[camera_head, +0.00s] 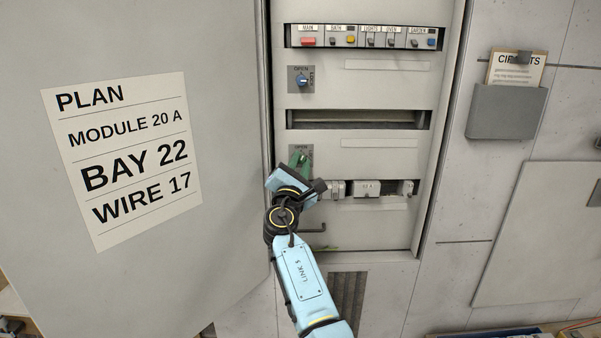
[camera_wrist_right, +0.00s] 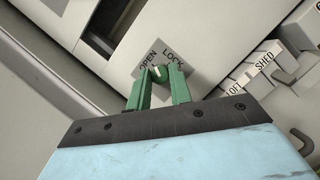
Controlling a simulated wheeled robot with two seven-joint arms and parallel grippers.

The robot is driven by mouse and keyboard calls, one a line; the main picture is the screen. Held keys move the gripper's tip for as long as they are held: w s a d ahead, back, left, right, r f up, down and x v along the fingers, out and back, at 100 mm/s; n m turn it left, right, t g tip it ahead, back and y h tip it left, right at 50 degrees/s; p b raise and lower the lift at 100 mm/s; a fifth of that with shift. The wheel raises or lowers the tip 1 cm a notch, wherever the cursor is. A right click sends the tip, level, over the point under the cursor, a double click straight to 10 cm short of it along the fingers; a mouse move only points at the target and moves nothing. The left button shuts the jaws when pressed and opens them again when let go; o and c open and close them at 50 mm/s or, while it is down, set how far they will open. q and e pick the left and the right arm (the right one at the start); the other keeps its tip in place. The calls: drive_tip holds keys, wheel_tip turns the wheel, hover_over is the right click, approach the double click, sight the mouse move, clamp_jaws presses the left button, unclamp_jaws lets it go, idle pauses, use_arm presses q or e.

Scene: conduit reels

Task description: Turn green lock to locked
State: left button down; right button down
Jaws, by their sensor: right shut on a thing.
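The green lock (camera_wrist_right: 157,73) is a small knob on a grey plate marked OPEN and LOCK, seen in the right wrist view. Its light pointer mark shows between the fingertips, but its exact angle is hard to read. My right gripper (camera_wrist_right: 160,84) has green fingers and is shut on the knob, one finger on each side. In the head view the right gripper (camera_head: 300,159) reaches the lock plate (camera_head: 306,149) from below and hides most of the knob. My left gripper is in neither view.
A blue knob (camera_head: 302,80) on its own OPEN/LOCK plate sits above. A row of labelled switches (camera_head: 367,39) is at the top, over an empty slot (camera_head: 358,119). Lower modules (camera_head: 367,188) stand right of my gripper. The open door (camera_head: 130,250) fills the left.

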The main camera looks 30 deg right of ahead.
drive_tip(key=m+g+b, duration=0.1)
drive_tip(key=m, duration=0.2)
drive_tip(key=m+g+b, duration=0.1)
drive_tip(key=m, duration=0.2)
drive_tip(key=shift+a+h, duration=0.15)
drive_tip(key=shift+h, duration=0.15)
drive_tip(key=m+g, duration=0.1)
drive_tip(key=m, duration=0.1)
drive_tip(key=m+g+b, duration=0.1)
drive_tip(key=m, duration=0.1)
drive_tip(key=shift+w+r, duration=0.1)
drive_tip(key=shift+r, duration=0.1)
drive_tip(key=shift+r+m+g+y, duration=0.1)
drive_tip(key=shift+m+g+y, duration=0.3)
drive_tip(key=shift+m, duration=0.65)
drive_tip(key=shift+r+m+g+y, duration=0.15)
drive_tip(key=shift+m+y, duration=0.35)
drive_tip(key=shift+m, duration=0.55)
drive_tip(key=shift+f, duration=0.1)
drive_tip(key=c, duration=1.3)
unclamp_jaws()
